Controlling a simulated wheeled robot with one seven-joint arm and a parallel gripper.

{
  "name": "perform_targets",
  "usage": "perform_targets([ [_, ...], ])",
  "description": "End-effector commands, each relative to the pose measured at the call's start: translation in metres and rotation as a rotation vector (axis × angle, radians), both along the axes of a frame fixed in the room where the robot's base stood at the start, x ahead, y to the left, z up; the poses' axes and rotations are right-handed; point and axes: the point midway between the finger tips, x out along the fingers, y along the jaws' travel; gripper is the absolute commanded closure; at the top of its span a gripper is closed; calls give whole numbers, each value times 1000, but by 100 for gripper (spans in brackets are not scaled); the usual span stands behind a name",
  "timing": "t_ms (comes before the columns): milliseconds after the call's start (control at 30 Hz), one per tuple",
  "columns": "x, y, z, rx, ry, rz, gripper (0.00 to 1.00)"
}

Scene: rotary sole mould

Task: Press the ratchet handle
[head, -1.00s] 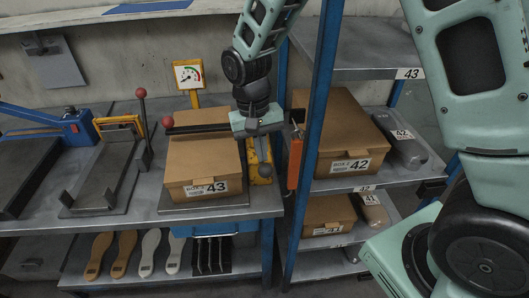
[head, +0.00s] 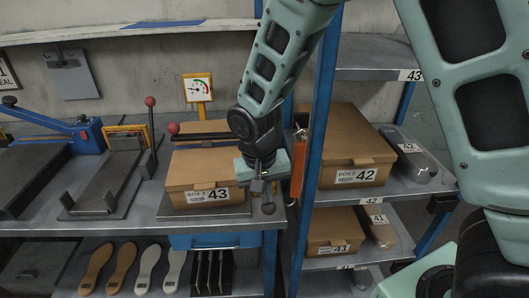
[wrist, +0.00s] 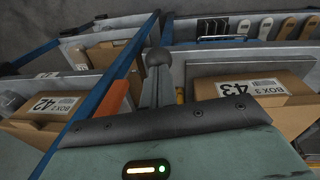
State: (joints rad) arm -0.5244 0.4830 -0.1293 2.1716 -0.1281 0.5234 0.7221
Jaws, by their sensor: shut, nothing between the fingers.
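A long dark bar with a red ball end (head: 173,128), which looks like the ratchet handle, runs nearly level above the brown box marked 43 (head: 185,170) in the head view. Its right part is hidden behind my arm. My gripper (head: 266,192) is shut and empty, pointing down in front of the right side of this box, below the bar's level and apart from its red end. A grey ball shows at the gripper's tip. In the wrist view, my gripper (wrist: 158,80) shows its closed fingers and that ball. The handle cannot be made out there.
A blue rack post (head: 318,150) and an orange hanging piece (head: 298,170) stand close right of my gripper. Boxes marked 42 (head: 355,150) and 41 (head: 330,222) sit on the rack. A second upright red-knobbed lever (head: 150,102) and a gauge (head: 197,88) stand left.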

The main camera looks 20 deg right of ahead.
Motion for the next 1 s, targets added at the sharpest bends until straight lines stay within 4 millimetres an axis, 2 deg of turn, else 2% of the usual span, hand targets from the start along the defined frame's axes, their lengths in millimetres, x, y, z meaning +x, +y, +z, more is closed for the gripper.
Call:
perform_targets([
  [100,-4,0,-6,-3,11,0,100],
  [567,-6,0,-6,-4,17,0,100],
  [733,3,-3,13,-2,13,-2,100],
  [900,18,-9,43,0,1,-4,100],
  [1000,11,-2,57,4,-6,1,100],
])
